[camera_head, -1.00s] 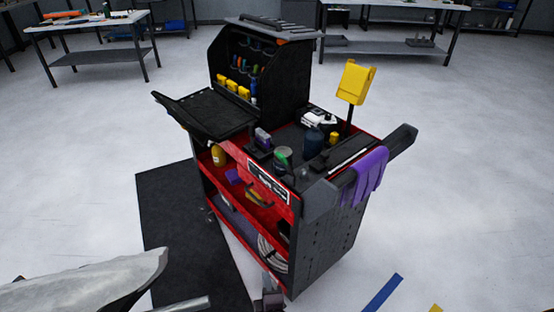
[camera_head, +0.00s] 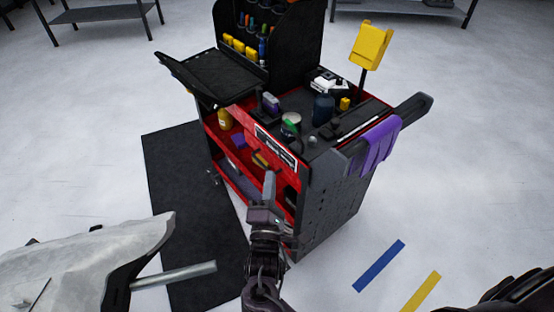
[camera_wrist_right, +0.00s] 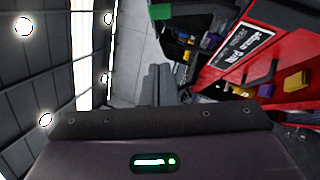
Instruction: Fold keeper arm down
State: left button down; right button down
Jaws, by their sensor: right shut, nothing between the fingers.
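My right gripper (camera_head: 269,182) points up in front of the red and black cart, shut and empty. It overlaps the red front panel in the head view. In the right wrist view its closed fingers (camera_wrist_right: 157,80) stand left of the cart with nothing between them. A dark, bent bar (camera_wrist_right: 255,76) shows below the white label on the red front; I cannot tell for sure that it is the keeper arm. In the head view my gripper covers much of that spot. My left gripper is not in view.
The cart (camera_head: 335,205) carries bottles and tools on top, with a purple cloth (camera_head: 375,146) on its right. A black tray flap (camera_head: 205,76) juts out left. A pale panel (camera_head: 85,260) and a metal rod (camera_head: 175,275) lie lower left.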

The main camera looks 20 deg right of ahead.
aim_at(295, 133)
jog(key=w+d+r+p, duration=0.3)
jog(key=w+d, duration=0.3)
jog(key=w, duration=0.3)
jog(key=shift+w+d+r, duration=0.2)
jog(key=shift+d+r, duration=0.05)
jog(key=shift+r, duration=0.4)
